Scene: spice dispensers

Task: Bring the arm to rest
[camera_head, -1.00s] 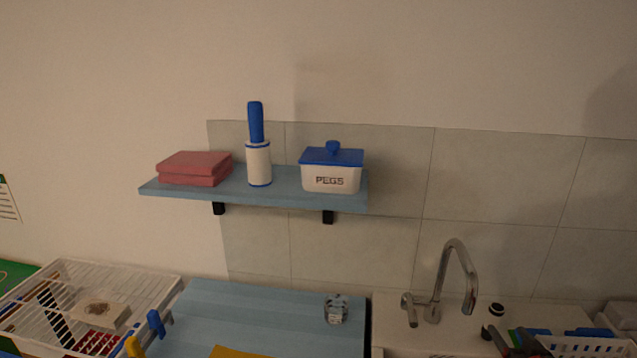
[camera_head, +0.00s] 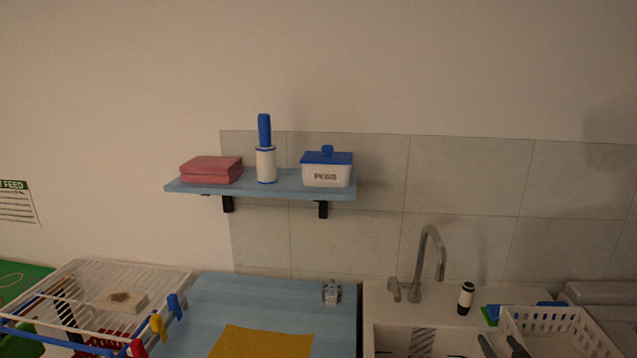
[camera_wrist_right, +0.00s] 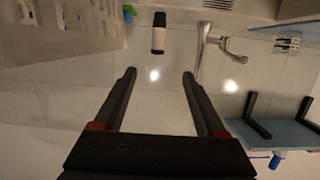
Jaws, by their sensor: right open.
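My right gripper (camera_head: 498,341) shows only as two dark finger ends at the bottom edge of the head view, in front of the sink area. In the right wrist view, the gripper (camera_wrist_right: 159,74) is open, with its two black fingers apart and nothing between them. That view looks upside down. Beyond the fingers are a black-and-white bottle (camera_wrist_right: 158,36) and the metal tap (camera_wrist_right: 213,42). In the head view the bottle (camera_head: 466,298) stands right of the tap (camera_head: 428,262), apart from the gripper. My left gripper is in neither view.
A white basket (camera_head: 556,330) stands right of the fingers. A blue wall shelf (camera_head: 345,195) holds red folded cloths (camera_head: 211,170), a lint roller (camera_head: 266,163) and a PEGS box (camera_head: 326,173). A small jar (camera_head: 332,292) and a yellow cloth (camera_head: 262,342) lie on the blue counter (camera_head: 215,295).

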